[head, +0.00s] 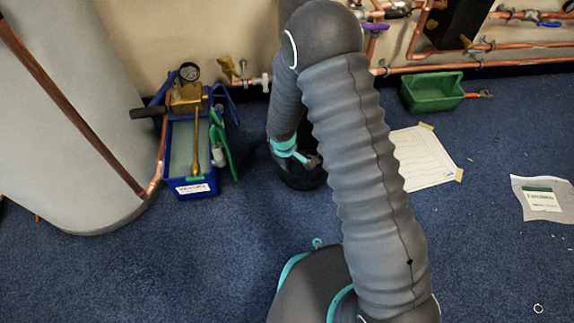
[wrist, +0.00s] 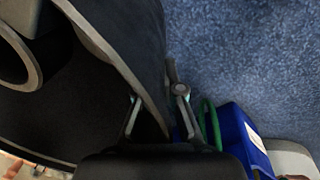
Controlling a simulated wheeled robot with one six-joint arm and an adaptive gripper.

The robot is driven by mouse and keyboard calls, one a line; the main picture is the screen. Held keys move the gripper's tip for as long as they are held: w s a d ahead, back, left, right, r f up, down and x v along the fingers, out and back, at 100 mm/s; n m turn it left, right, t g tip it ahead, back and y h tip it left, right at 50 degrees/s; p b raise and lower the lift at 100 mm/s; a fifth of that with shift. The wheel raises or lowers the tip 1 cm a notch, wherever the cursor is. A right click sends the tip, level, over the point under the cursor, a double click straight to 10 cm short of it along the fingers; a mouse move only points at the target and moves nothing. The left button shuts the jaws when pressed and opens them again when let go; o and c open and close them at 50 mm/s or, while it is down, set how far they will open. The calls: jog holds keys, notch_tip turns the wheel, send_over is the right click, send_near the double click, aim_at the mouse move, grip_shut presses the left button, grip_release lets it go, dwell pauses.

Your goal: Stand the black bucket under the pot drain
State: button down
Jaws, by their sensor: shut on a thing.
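The black bucket (head: 298,180) is in the middle of the head view, below the end of my arm and mostly hidden by it. In the wrist view the bucket (wrist: 85,105) fills the left side, with its curved rim showing. My gripper (wrist: 160,103) is shut on the bucket's rim and wall, a finger on either side. In the head view my gripper (head: 308,160) is partly hidden by the arm. I cannot tell whether the bucket touches the floor. A dark pot-like body (head: 458,22) with pipes stands at the upper right; its drain is not clear.
A blue box (head: 190,160) with a gauge and brass pump stands left of the bucket. A green tray (head: 435,93) is by the right wall. A marked paper sheet (head: 425,157) lies right of the bucket; a bagged card (head: 544,198) lies farther right. Blue carpet is clear between.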

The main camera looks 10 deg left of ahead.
jog(key=shift+f, duration=0.1)
jog(key=c, duration=1.7)
grip_release()
jog(key=o, duration=0.4)
jog(key=r, duration=0.4)
jog(key=s+r+p, duration=0.1)
jog(key=r, duration=0.3)
jog(key=r+p, duration=0.1)
jog(key=r, duration=0.3)
jog(key=shift+s+a, duration=0.2)
jog(key=shift+a, duration=0.2)
jog(key=shift+r, duration=0.15)
